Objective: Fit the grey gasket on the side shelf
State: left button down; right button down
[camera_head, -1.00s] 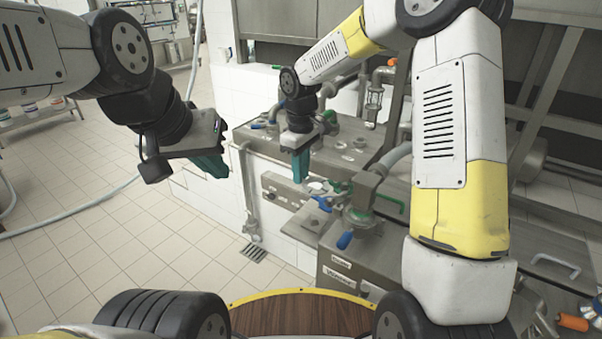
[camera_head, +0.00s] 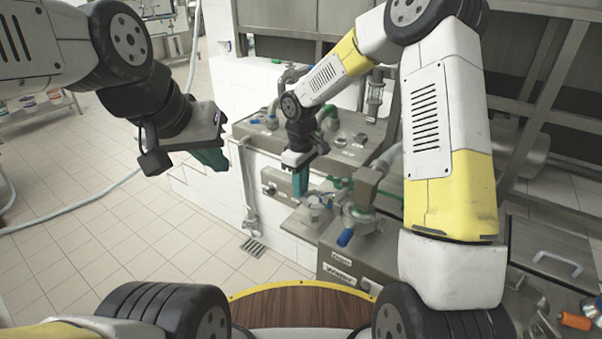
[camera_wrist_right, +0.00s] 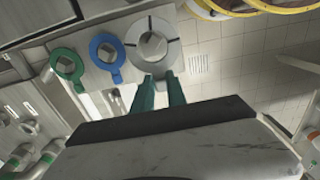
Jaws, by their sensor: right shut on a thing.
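The grey gasket (camera_wrist_right: 154,65), a flat ring with dark slots, lies at the fingertips of my right gripper (camera_wrist_right: 158,86) in the right wrist view. My right gripper (camera_head: 300,192) is shut on it, pointing down over the side shelf (camera_head: 300,225). A hex-shaped fitting shows through the ring's hole; I cannot tell whether the gasket is around it or above it. In the wrist view a blue ring (camera_wrist_right: 105,62) and a green ring (camera_wrist_right: 67,76) sit beside it around similar fittings. My left gripper (camera_head: 212,158) hangs over open floor at left; its finger gap is unclear.
A steel counter (camera_head: 345,150) with fittings stands behind the shelf. A valve with a blue handle (camera_head: 345,237) and pipework stand close to the right of my right gripper. A floor drain (camera_head: 252,247) lies in the tiles.

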jog(key=shift+f, duration=2.05)
jog(key=shift+f, duration=1.6)
jog(key=c, duration=1.3)
grip_release()
jog(key=shift+o, duration=0.2)
jog(key=shift+r, duration=6.4)
